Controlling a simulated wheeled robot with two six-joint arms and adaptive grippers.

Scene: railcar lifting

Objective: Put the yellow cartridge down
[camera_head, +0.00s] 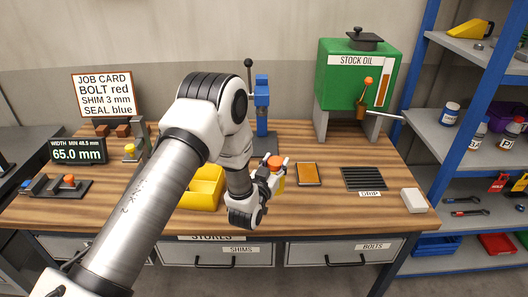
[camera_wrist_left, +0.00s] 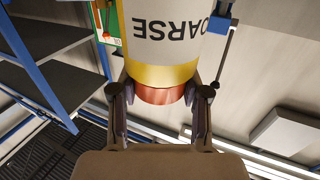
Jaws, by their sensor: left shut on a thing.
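The yellow cartridge (camera_wrist_left: 162,74) is between the fingers of my left gripper (camera_wrist_left: 160,102) in the left wrist view. It has a white label with part of the word COARSE upside down, a yellow band and a copper-red end. In the head view my left gripper (camera_head: 268,178) is over the front middle of the wooden bench (camera_head: 330,216), and only a little of the cartridge shows at its fingers. I cannot tell how far it is above the bench. My right gripper is in neither view.
A yellow bin (camera_head: 203,188) stands left of the gripper, partly behind my arm. An orange-topped tray (camera_head: 307,174), a dark DRIP grate (camera_head: 364,179) and a white block (camera_head: 413,200) lie to the right. A blue press (camera_head: 262,95) and green STOCK OIL tank (camera_head: 342,82) stand behind.

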